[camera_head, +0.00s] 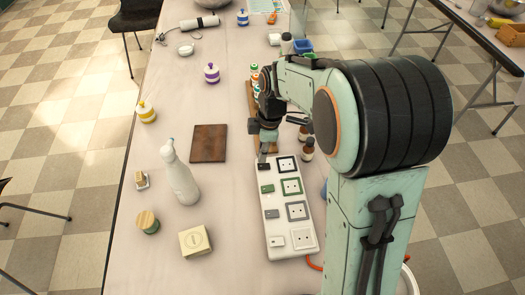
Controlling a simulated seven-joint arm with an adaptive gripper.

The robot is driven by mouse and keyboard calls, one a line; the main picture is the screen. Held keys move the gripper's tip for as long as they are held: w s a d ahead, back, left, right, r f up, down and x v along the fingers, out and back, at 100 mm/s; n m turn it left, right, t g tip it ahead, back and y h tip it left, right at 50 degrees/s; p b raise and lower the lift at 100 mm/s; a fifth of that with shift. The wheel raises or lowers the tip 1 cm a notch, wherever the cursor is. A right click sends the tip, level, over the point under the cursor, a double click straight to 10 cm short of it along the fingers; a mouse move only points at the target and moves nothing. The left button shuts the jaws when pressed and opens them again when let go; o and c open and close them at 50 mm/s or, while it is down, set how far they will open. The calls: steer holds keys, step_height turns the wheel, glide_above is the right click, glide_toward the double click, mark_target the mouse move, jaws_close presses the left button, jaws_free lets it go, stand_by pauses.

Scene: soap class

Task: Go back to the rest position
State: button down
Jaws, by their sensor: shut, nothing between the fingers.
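My gripper (263,152) is at the end of my arm, pointing down just above the far end of the white socket panel (276,246). Its fingers look shut and hold nothing that I can see. The panel lies along the table and carries several square sockets on its right side and small coloured switches on its left. I cannot tell whether the fingertips touch the panel. My arm hides part of the table to the right.
A white spray bottle (180,174) stands left of the panel. A brown board (209,143), a yellow box (195,240) and a round wooden-topped jar (147,221) are nearby. The table's (175,100) middle left has free room.

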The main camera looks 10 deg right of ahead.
stand_by(0.3)
steer(key=s+d+r+m+t, duration=0.25)
steer(key=s+r, duration=0.35)
steer(key=r, duration=0.4)
steer(key=s+f+m+g, duration=0.1)
steer(key=s+m, duration=0.6)
steer(key=s, duration=0.1)
steer(key=s+f+m+g, duration=0.1)
steer(key=s+f+m, duration=0.1)
steer(key=s+m, duration=0.5)
steer(key=shift+s+d+f+g+h, duration=0.25)
steer(key=shift+s+g+h, duration=0.1)
steer(key=shift+s, duration=0.5)
stand_by(0.5)
